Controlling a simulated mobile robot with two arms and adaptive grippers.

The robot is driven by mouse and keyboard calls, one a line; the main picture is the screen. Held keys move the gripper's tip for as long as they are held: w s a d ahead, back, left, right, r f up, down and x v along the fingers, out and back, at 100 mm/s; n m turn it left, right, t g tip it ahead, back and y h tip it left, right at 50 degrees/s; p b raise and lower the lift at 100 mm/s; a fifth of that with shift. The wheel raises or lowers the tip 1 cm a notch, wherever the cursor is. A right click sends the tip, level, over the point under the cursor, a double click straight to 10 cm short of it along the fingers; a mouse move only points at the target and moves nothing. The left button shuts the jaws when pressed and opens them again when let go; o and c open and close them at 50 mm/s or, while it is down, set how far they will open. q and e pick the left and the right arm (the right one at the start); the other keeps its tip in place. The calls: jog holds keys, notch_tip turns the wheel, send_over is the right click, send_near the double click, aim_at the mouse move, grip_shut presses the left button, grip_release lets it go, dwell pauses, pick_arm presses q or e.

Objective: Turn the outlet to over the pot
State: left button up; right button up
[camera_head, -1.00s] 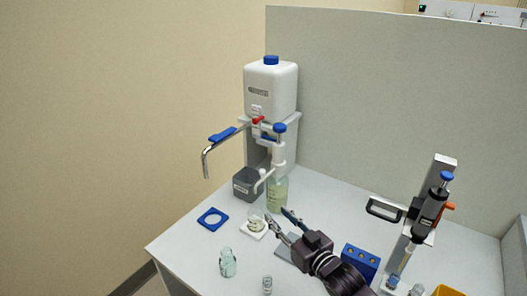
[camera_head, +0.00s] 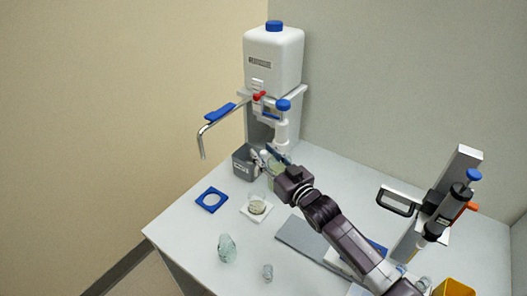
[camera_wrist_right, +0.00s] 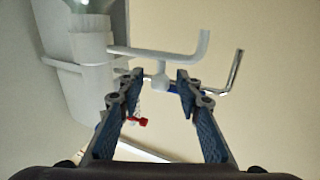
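A bottle-top dispenser (camera_head: 282,124) with a blue knob stands in front of a white tank. Its white outlet tube (camera_wrist_right: 155,53) bends at its end in the right wrist view; in the head view my gripper mostly hides it. A small glass pot (camera_head: 257,206) stands on a white square pad nearer the front. My right gripper (camera_head: 267,153) is at the dispenser, beyond the pot. In the wrist view its blue fingers are apart (camera_wrist_right: 160,82), with a short white knob of the outlet tube between the tips. Contact cannot be told. My left gripper is not in view.
The white tank (camera_head: 273,58) has a metal pipe with a blue lever (camera_head: 220,112) reaching left. A pipette stand (camera_head: 450,190) is at right. A grey partition (camera_head: 400,100) closes the back.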

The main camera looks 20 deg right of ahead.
jog(key=shift+w+a, duration=0.1)
jog(key=shift+w, duration=0.15)
jog(key=shift+c, duration=0.7)
jog(key=c, duration=0.5)
grip_shut()
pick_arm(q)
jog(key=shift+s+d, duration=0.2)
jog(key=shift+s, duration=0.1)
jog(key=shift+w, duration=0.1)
